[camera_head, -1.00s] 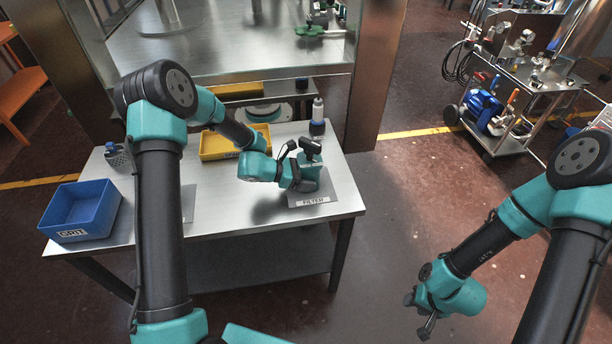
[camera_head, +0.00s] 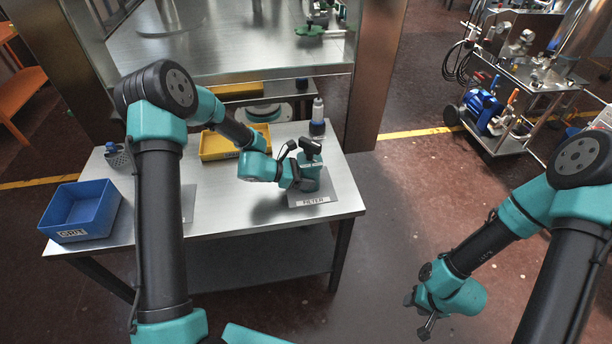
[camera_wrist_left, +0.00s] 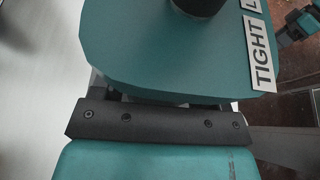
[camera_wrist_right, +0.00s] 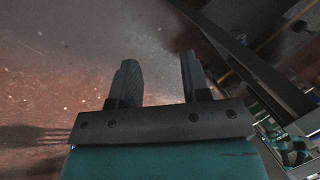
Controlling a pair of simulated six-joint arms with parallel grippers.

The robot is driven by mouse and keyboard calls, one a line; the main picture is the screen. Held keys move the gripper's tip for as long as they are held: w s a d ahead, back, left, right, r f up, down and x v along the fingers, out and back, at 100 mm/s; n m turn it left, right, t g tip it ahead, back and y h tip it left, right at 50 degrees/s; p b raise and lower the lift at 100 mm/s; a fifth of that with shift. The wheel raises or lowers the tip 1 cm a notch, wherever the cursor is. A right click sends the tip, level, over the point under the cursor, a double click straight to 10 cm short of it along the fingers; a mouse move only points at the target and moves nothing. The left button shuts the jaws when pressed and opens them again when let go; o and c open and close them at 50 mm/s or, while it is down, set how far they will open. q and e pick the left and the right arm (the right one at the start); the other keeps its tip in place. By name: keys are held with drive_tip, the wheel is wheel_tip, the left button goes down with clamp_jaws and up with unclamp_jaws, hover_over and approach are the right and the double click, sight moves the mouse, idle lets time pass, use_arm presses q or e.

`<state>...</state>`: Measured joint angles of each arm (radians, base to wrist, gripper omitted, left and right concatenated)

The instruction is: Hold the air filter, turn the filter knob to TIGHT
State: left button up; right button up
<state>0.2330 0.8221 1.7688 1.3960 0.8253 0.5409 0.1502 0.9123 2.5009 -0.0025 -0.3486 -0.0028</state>
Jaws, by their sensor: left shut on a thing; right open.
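The air filter (camera_head: 311,171) is a teal body with a black T-shaped knob (camera_head: 310,148) on top. It stands upright on the plate marked FILTER (camera_head: 312,200) at the table's right end. My left gripper (camera_head: 302,180) is shut on the filter's body from the left, below the knob. In the left wrist view the teal filter top (camera_wrist_left: 150,50) hides the fingers. The TIGHT label (camera_wrist_left: 262,55) and part of another label show beside the black knob (camera_wrist_left: 200,5). My right gripper (camera_head: 428,315) is open and empty over the floor, away from the table; its two fingers show apart in the right wrist view (camera_wrist_right: 158,85).
A blue bin (camera_head: 80,212) stands at the table's left end, a yellow bin (camera_head: 222,146) at the back. A bottle (camera_head: 318,118) stands behind the filter. A metal post (camera_head: 375,80) rises behind the table.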

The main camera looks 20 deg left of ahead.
drive_tip(key=shift+o, duration=0.2)
drive_tip(key=shift+o, duration=0.4)
drive_tip(key=shift+w, duration=0.15)
drive_tip(key=w+a+r+n, duration=0.4)
drive_tip(key=w+a+r, duration=0.15)
drive_tip(key=w, duration=0.65)
drive_tip(key=w+a+r+n, duration=0.4)
drive_tip(key=w+a, duration=0.3)
drive_tip(key=w, duration=0.4)
drive_tip(key=w+a+r+n+h, duration=0.2)
drive_tip(key=w+a+r+n, duration=0.2)
drive_tip(key=w+a+r, duration=0.5)
drive_tip(key=s+a+r+n+h, duration=0.1)
drive_tip(key=s+a+r+n, duration=0.1)
drive_tip(key=a+r, duration=0.6)
drive_tip(key=s+a+r+n, duration=0.2)
drive_tip(key=a+r, duration=0.7)
drive_tip(key=r, duration=0.6)
drive_tip(key=shift+s+a+r+g+h, duration=0.3)
drive_tip(key=shift+s+g+h, duration=0.1)
drive_tip(key=shift+s, duration=0.5)
drive_tip(key=shift+f, duration=0.1)
